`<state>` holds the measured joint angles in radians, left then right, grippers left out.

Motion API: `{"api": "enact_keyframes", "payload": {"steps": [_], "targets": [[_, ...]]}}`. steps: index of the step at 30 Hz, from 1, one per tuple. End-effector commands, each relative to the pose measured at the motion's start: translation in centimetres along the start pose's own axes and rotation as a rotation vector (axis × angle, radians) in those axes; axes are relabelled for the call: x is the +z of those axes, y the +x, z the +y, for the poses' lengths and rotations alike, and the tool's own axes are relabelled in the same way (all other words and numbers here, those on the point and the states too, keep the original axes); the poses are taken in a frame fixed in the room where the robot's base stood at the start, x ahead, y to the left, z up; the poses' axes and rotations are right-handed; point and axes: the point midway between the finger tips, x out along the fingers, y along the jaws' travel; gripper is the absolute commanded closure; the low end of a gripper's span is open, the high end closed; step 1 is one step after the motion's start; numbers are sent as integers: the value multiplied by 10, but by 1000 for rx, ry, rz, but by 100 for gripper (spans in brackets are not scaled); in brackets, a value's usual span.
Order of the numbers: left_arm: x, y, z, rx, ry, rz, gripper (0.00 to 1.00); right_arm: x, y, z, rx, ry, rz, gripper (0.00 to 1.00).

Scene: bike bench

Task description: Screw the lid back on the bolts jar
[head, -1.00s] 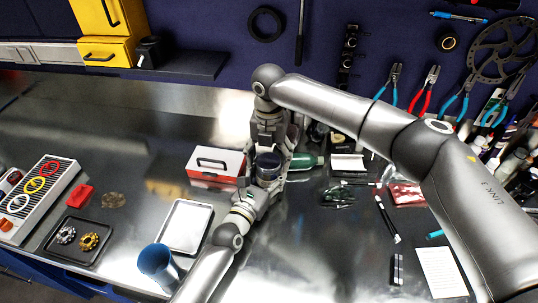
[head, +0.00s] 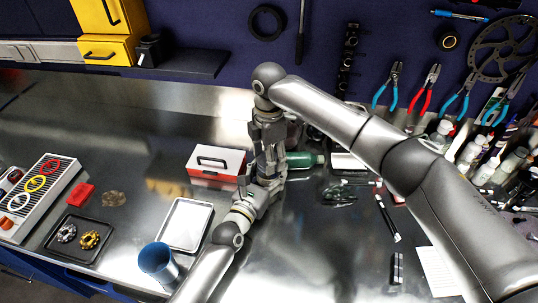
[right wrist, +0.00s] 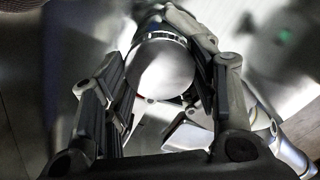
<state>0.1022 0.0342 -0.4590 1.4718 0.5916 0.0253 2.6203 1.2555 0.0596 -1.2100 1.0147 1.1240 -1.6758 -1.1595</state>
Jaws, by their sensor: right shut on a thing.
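The round silver lid (right wrist: 160,70) shows from above in the right wrist view. My right gripper (right wrist: 162,92) is shut on it, with a dark finger pad on either side. In the head view my right gripper (head: 268,165) points down, and its fingers hide the lid there. My left gripper (head: 262,192) is just below it, close against it, and parts of it show around the lid in the right wrist view. The jar body is hidden under the lid and between the grippers. I cannot see whether the left fingers are shut on it or how the lid sits.
A red and white box (head: 215,165) stands just left of the grippers. A white tray (head: 185,225) and a blue cup (head: 157,262) are nearer the front. A green bottle (head: 303,160) lies close on the right.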

Motion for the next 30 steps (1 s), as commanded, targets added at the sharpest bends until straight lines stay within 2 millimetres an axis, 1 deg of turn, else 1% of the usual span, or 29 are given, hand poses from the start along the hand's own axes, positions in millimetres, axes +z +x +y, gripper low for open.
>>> {"api": "enact_keyframes", "payload": {"steps": [1,17,30], "targets": [[1,0,2,3,0,-2,100,-1,2,-1,-4,90,3,74],[1,0,2,3,1,-2,100,-2,2,0,-6,1111,2,74],[1,0,1,2,1,-2,100,-2,2,1,-5,1994,2,74]]}}
